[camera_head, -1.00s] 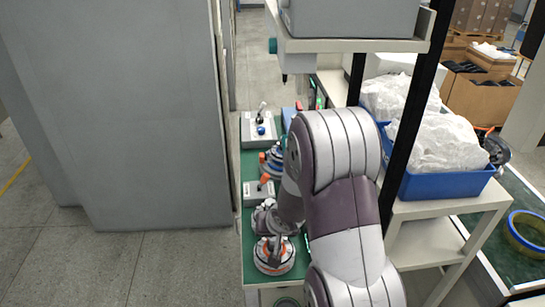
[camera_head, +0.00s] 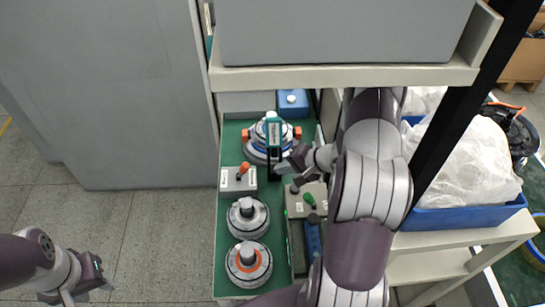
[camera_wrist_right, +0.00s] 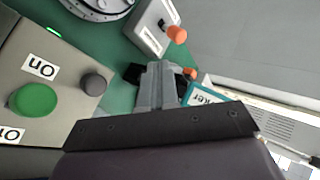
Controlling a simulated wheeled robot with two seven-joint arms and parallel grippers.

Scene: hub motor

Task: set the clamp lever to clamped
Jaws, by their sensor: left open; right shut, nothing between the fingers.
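A lever with an orange knob (camera_head: 244,168) stands on a small light box (camera_head: 238,183) on the green bench; which setting it is in cannot be told. In the right wrist view the orange knob (camera_wrist_right: 176,34) is beyond my fingertips, to their right, apart from them. My right gripper (camera_head: 284,166) is shut and empty, just right of the lever box; its fingers also show in the wrist view (camera_wrist_right: 157,76). A hub with orange clamps (camera_head: 257,149) stands behind, partly hidden by a teal device (camera_head: 273,132). My left gripper (camera_head: 86,282) is open and empty over the floor at left.
A control box (camera_head: 297,207) with a green button (camera_wrist_right: 33,99) and dark knob (camera_wrist_right: 94,84) is beside my right gripper. Two hubs (camera_head: 247,217) (camera_head: 248,264) stand in front of the lever box. A shelf (camera_head: 345,77) overhangs the bench; a grey cabinet (camera_head: 110,90) is at left.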

